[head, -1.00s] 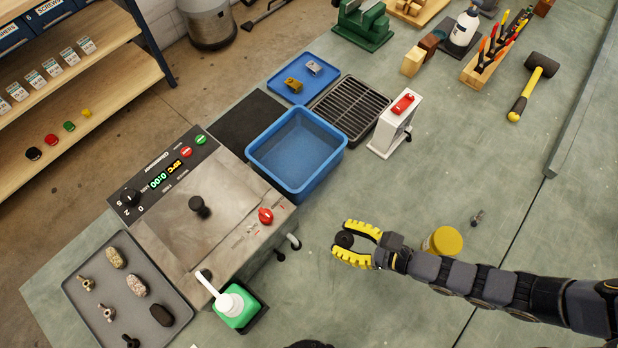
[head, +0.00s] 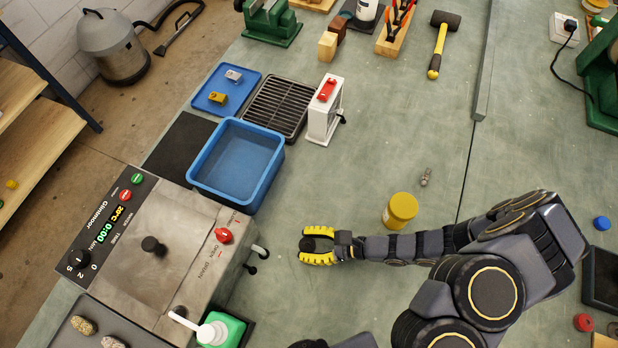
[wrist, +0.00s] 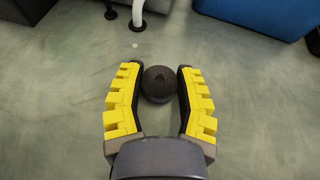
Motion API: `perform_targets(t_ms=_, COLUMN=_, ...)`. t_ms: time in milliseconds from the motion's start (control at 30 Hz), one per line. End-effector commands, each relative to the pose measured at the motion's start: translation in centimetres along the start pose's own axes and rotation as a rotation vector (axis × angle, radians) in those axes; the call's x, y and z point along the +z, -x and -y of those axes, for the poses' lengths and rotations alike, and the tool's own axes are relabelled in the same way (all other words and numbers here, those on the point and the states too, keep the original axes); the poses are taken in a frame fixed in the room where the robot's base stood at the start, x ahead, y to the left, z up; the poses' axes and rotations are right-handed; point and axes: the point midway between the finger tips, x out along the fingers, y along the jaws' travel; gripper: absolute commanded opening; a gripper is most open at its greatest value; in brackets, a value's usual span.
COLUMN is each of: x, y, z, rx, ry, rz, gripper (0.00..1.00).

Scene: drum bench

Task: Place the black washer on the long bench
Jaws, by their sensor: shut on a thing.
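My gripper (head: 306,245) is over the grey-green bench (head: 375,140), just right of the steel machine's taps. Its yellow fingers are closed around a small dark round thing (wrist: 159,84) with a textured top, which seems to be the black washer. In the wrist view, the thing sits between the fingertips of my gripper (wrist: 159,82). In the head view it is a dark spot between the fingers, and its shape is hard to make out. I cannot tell its height above the bench.
A yellow-lidded jar (head: 402,207) and a small metal fitting (head: 425,177) stand right of my gripper. The middle of the bench is mostly clear.

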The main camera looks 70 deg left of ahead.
Motion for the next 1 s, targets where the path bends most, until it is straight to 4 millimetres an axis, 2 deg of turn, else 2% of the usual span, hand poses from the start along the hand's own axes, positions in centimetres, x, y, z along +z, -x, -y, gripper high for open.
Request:
perform_targets(t_ms=200, x=-0.2, y=-0.1, z=0.0, rx=0.0, ry=-0.001, rz=-0.001, gripper=0.23)
perform_targets(t_ms=233, x=-0.3, y=-0.1, z=0.0, rx=0.0, ry=-0.001, rz=-0.001, gripper=0.4)
perform_targets(t_ms=267, x=-0.3, y=-0.1, z=0.0, rx=-0.001, ry=0.0, rz=-0.001, gripper=0.53)
perform_targets(t_ms=300, x=-0.2, y=-0.1, z=0.0, rx=-0.001, ry=0.0, rz=-0.001, gripper=0.61)
perform_targets(t_ms=867, x=0.0, y=0.0, z=0.0, rx=-0.001, ry=-0.001, rz=0.0, gripper=0.61)
perform_targets(t_ms=1000, x=0.0, y=1.2, z=0.1, rx=-0.004, ry=0.0, rz=0.0, gripper=0.61)
